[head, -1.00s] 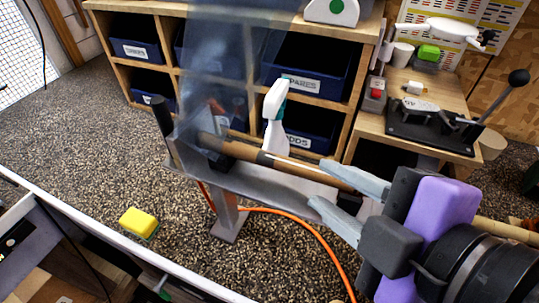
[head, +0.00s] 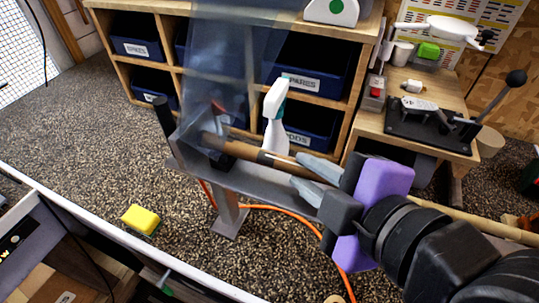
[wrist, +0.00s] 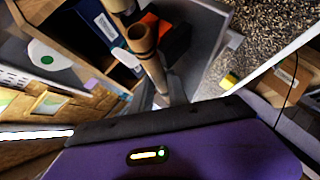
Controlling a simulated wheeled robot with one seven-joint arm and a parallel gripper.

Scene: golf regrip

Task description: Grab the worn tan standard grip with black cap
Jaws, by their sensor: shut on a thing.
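A brown-tan rod-like grip (head: 241,148) lies along a grey metal trough on a stand (head: 232,180) in the head view. My gripper (head: 306,172) is at the right end of this grip, its two grey fingers closed around it. In the wrist view the tan grip (wrist: 143,42) shows as a hollow-ended tube running down between the fingers (wrist: 166,101). I cannot make out a black cap; the part inside the jaws is hidden by the fingers and the purple gripper body.
A translucent bluish panel (head: 235,60) stands over the trough. A white spray bottle (head: 275,115) is just behind it. A shelf with labelled dark blue bins (head: 308,68) is at the back. A lever press (head: 440,125) is at the right. A yellow sponge (head: 141,218) lies at the lower left.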

